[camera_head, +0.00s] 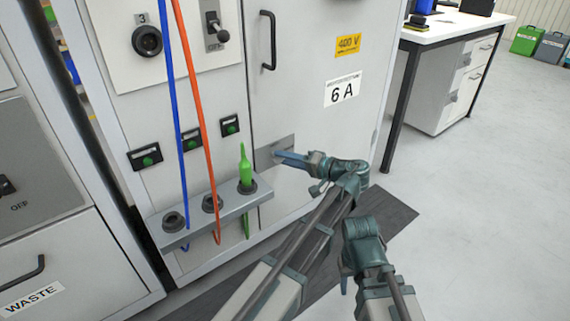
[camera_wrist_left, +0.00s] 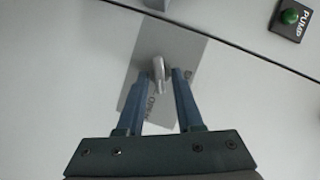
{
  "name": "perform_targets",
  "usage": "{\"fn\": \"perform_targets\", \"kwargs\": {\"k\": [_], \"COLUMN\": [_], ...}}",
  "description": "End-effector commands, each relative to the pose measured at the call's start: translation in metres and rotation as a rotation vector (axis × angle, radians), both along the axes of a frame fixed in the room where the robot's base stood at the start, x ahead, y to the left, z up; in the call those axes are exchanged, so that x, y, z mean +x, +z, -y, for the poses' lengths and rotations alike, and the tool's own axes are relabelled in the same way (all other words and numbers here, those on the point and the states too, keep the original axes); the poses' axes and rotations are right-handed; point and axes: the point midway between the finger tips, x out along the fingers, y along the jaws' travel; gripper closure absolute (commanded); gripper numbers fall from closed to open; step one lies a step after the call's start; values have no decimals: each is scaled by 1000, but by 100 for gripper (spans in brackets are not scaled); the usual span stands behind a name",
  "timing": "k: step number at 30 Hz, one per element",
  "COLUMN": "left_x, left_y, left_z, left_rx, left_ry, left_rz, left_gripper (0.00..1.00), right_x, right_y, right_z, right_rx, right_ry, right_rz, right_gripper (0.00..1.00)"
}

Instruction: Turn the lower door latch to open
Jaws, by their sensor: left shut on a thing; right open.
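The lower door latch (camera_wrist_left: 158,72) is a small grey lever on a grey metal plate (camera_wrist_left: 170,50). The plate also shows low on the cabinet door in the head view (camera_head: 265,160), where the gripper fingers cover much of it and hide the lever. My left gripper (camera_wrist_left: 164,72) has its two blue fingers on either side of the lever and is shut on it; in the head view it reaches the plate from the right (camera_head: 280,156). The lever stands roughly along the fingers in the wrist view. My right gripper (camera_head: 345,284) is open and empty, low in front of the cabinet.
A door handle (camera_head: 268,42) is higher up. A dark mat (camera_head: 390,215) lies on the floor. A workbench (camera_head: 455,35) stands at the back right.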

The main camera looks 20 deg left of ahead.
Motion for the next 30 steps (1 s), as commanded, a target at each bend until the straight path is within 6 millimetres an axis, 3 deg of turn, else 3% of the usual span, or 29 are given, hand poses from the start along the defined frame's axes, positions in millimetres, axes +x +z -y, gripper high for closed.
{"fn": "perform_targets", "kwargs": {"k": [12,30], "left_x": [1,1], "left_y": [-7,-5], "left_z": [1,1], "left_rx": [183,264], "left_ry": [0,-1], "left_rz": [-241,-345], "left_gripper": [100,100], "right_x": [0,0], "right_y": [-30,-40], "right_z": [0,0], "right_rx": [0,0], "right_ry": [0,0], "right_rz": [0,0], "right_gripper": [50,50]}}
